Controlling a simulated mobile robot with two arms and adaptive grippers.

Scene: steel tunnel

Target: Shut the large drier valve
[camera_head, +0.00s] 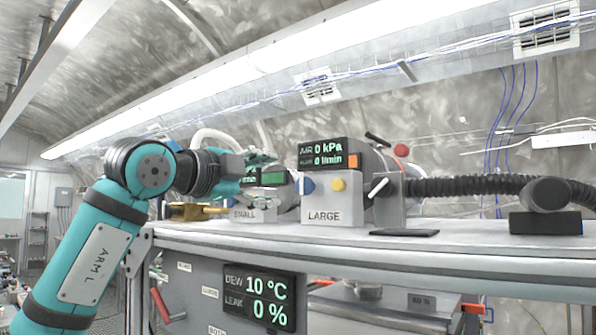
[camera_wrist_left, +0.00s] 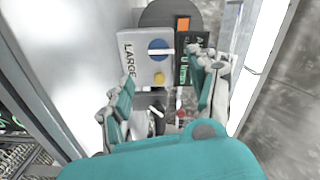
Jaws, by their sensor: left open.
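The large drier (camera_head: 322,208) is a pale box marked LARGE on the bench top. It shows at the upper middle of the left wrist view (camera_wrist_left: 137,62). Its front has a blue round part (camera_head: 308,185) and a yellow knob (camera_head: 339,184). In the left wrist view a white bar crosses the blue part (camera_wrist_left: 158,49). A white lever (camera_head: 378,188) sticks out tilted at the drier's right side. I cannot tell which of these is the valve. My left gripper (camera_head: 268,180) is open and empty, left of the large drier and apart from it. My right gripper is out of view.
The small unit (camera_head: 243,215) stands left of the large one, partly behind my gripper. A black ribbed hose (camera_head: 470,186) runs right to a black block (camera_head: 545,222). A flat dark plate (camera_head: 404,232) lies on the bench. A dew and leak display (camera_head: 260,300) sits below.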

